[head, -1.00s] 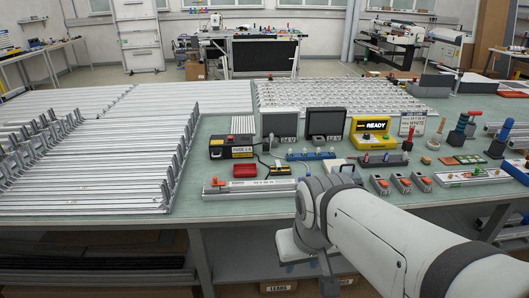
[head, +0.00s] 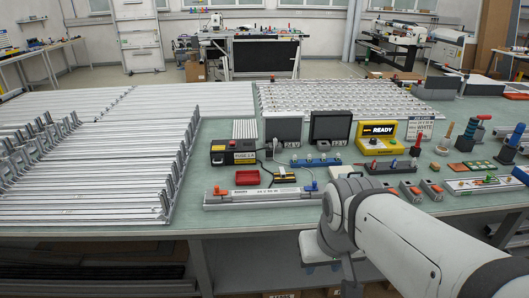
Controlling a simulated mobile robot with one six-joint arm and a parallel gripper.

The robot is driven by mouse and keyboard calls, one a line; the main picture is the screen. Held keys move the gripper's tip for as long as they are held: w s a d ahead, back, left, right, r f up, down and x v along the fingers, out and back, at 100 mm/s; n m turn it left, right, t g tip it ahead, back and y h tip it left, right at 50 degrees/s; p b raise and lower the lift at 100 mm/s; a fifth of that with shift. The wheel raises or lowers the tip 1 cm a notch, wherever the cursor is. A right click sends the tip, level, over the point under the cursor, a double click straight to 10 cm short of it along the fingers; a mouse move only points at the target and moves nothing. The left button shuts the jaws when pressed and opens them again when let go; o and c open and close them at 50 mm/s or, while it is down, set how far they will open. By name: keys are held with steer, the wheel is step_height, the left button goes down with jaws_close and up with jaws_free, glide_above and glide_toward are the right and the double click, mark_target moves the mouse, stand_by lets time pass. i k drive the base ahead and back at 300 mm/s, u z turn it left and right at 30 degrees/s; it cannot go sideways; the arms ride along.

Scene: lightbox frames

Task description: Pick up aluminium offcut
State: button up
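I cannot pick out the aluminium offcut with certainty. A long silver rail (head: 262,197) with an orange and a blue end piece lies near the bench's front edge. My arm enters from the lower right, and its joint (head: 340,212) stands in front of the bench edge. No gripper fingers show, so I cannot see whether they hold anything.
A green strip at the front is bare.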

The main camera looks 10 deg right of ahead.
mark_target(282, 170)
steer(key=i, duration=0.85)
steer(key=u, duration=1.2)
steer(key=k, duration=0.95)
steer(key=z, duration=0.85)
steer(key=i, duration=1)
